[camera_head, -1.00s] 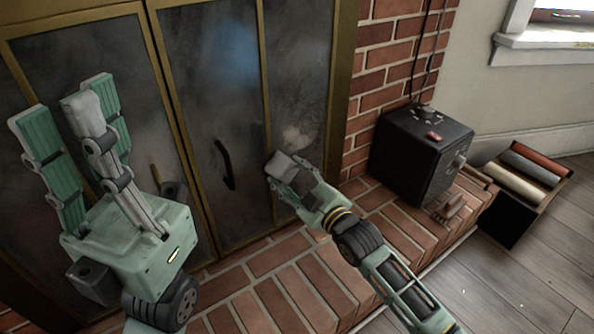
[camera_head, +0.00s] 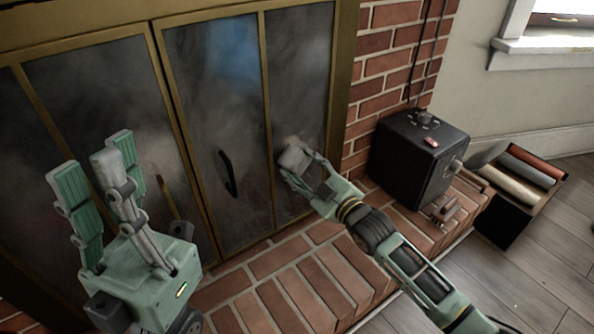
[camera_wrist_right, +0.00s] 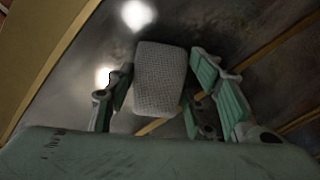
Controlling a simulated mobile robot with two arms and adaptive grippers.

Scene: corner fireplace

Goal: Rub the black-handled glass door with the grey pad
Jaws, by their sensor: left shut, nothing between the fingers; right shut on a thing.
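The glass door (camera_head: 208,105) has smudged panes in a brass frame and a black handle (camera_head: 227,174). My right gripper (camera_head: 303,164) is shut on the grey pad (camera_head: 292,155), in front of the door's right pane. In the right wrist view the pad (camera_wrist_right: 160,78) sits between the fingers, with the smudged glass (camera_wrist_right: 100,50) behind it. Whether it touches the glass is hard to tell. My left gripper (camera_head: 98,185) is shut and empty, upright in front of the left panes.
A black box (camera_head: 415,158) with a knob stands on the brick hearth (camera_head: 290,285) to the right. A dark crate (camera_head: 500,219) with coloured rolls is on the wooden floor beyond. The brick wall (camera_head: 385,60) borders the door frame.

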